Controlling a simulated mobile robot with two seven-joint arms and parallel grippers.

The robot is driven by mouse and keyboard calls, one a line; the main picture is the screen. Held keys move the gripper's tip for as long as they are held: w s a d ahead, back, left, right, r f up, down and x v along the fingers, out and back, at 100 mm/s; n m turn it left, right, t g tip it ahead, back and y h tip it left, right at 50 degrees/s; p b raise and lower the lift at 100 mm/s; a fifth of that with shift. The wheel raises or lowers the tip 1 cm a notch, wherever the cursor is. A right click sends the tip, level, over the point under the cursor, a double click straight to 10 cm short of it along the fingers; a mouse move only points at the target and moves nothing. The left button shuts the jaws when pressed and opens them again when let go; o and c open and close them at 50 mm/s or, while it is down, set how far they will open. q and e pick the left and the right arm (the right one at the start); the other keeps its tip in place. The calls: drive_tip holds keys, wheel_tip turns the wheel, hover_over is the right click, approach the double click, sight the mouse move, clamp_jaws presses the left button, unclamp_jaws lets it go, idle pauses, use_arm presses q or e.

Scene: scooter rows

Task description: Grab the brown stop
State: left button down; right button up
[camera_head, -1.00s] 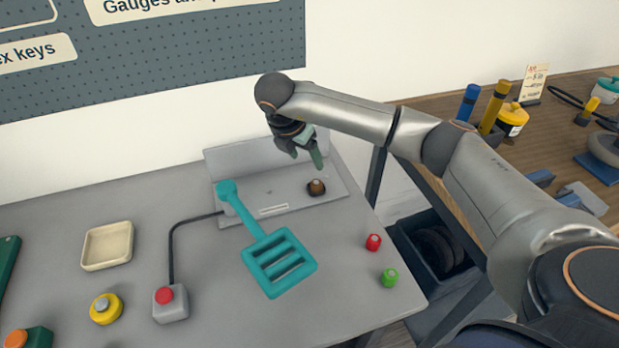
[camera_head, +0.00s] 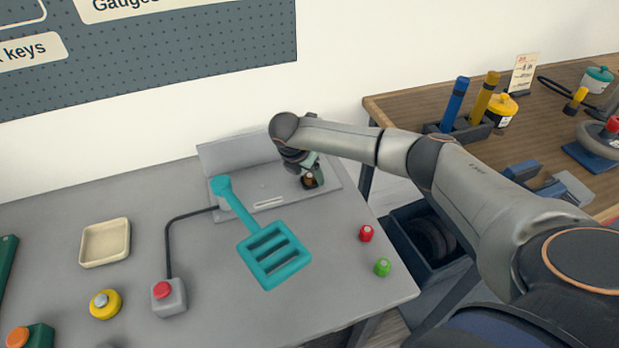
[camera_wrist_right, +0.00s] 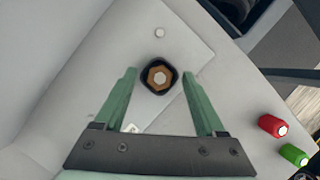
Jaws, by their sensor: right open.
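The brown stop (camera_wrist_right: 159,76) is a small brown hexagonal piece with a pale centre, set in a dark rounded base on the grey plate (camera_wrist_right: 190,40). In the head view the brown stop (camera_head: 309,180) is partly covered by my right gripper (camera_head: 311,177). In the right wrist view my right gripper (camera_wrist_right: 160,88) is open, its two green fingers on either side of the stop's lower part, with space between each finger and the stop. I cannot tell the fingers' exact height over it. My left gripper is not in view.
A teal slotted paddle (camera_head: 273,252) on a long handle lies left of the stop. A red piece (camera_head: 366,233) and a green piece (camera_head: 382,267) stand near the table's right edge. A grey back panel (camera_head: 240,151) rises behind the plate.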

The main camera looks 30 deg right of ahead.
clamp_jaws()
idle(0.5)
